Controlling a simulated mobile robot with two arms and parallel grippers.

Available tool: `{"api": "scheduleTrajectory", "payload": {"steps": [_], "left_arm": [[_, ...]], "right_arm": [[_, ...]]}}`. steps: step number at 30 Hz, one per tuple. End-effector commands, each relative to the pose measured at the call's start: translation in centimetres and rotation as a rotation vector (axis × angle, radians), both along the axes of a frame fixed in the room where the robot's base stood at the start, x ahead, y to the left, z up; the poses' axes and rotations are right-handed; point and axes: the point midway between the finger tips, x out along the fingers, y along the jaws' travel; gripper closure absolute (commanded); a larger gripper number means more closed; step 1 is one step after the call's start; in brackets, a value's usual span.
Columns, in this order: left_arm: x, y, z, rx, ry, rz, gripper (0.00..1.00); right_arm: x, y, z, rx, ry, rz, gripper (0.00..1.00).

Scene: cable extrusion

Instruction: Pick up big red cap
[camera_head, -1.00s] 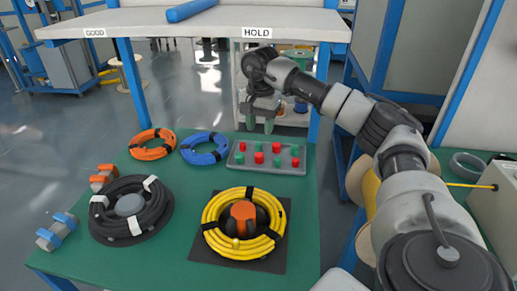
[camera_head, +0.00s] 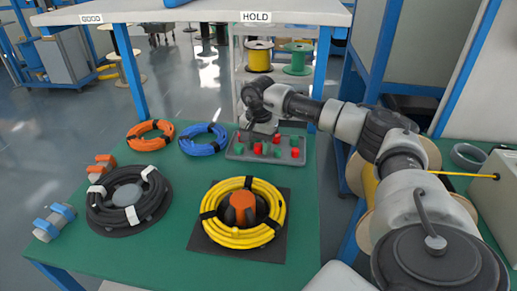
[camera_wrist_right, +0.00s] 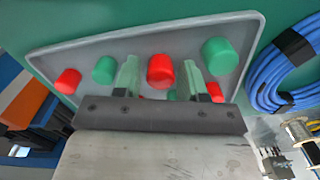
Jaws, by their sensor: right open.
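A grey tray (camera_head: 232,153) with several red and green caps stands at the back right of the green table. My right gripper (camera_head: 262,132) is low over the tray's back part. In the right wrist view, my right gripper (camera_wrist_right: 161,70) is open, with a larger-looking red cap (camera_wrist_right: 160,72) between its two fingers. I cannot tell whether the fingers touch it. Another red cap (camera_wrist_right: 68,81) lies to the left, and green caps (camera_wrist_right: 220,57) stand to either side. Some caps are partly hidden behind the gripper. My left gripper is not in view.
Blue (camera_head: 204,141) and orange (camera_head: 150,136) cable coils lie left of the tray. A yellow coil (camera_head: 221,233) and a black coil (camera_head: 108,216) lie nearer. A white shelf (camera_head: 200,14) with GOOD and HOLD labels overhangs the table's back.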

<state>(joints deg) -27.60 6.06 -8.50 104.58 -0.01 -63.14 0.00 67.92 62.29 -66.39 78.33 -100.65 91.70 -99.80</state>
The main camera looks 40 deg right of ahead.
Motion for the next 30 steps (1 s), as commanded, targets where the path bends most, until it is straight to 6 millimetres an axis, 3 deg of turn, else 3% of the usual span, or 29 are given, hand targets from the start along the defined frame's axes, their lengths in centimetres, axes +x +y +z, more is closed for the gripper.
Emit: {"api": "scheduleTrajectory", "payload": {"steps": [2, 9, 20, 24, 28, 30], "left_arm": [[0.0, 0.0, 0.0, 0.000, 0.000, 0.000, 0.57], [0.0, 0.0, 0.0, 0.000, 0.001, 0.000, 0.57], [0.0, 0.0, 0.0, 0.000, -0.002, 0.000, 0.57], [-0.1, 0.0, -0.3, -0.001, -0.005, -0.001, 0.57], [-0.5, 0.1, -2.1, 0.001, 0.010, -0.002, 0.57], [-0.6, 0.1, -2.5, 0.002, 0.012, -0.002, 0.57]], "right_arm": [[0.0, 0.0, 0.0, 0.000, 0.000, 0.000, 0.58], [0.0, 0.0, 0.1, 0.000, 0.000, 0.000, 0.94], [0.0, 0.0, 0.7, 0.000, -0.001, 0.000, 0.94], [0.1, 0.0, 2.2, 0.000, -0.003, 0.000, 0.94], [0.0, 0.0, 4.8, 0.001, -0.004, 0.000, 0.94], [-1.9, -0.2, 5.4, -0.001, -0.002, 0.000, 0.94]]}}
